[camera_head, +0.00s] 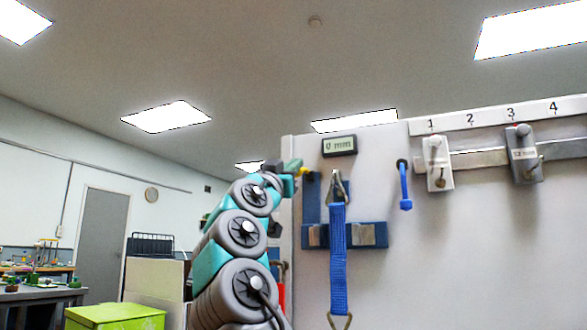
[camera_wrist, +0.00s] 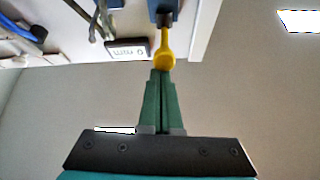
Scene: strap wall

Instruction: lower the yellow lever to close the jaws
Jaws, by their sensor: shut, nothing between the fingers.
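The yellow lever (camera_wrist: 165,52) shows in the wrist view, its rounded end right at the tips of my gripper (camera_wrist: 160,74). The green fingers are shut together with nothing between them; I cannot tell if they touch the lever. In the head view only a small bit of the lever (camera_head: 304,171) shows beside my gripper (camera_head: 293,167), at the panel's upper left. The blue jaw fixture (camera_head: 375,236) is on the panel below, partly hidden behind a hanging blue strap (camera_head: 339,260) with metal hooks.
A small display reading 0 mm (camera_head: 339,146) is above the fixture. A green box (camera_head: 115,317) stands at lower left.

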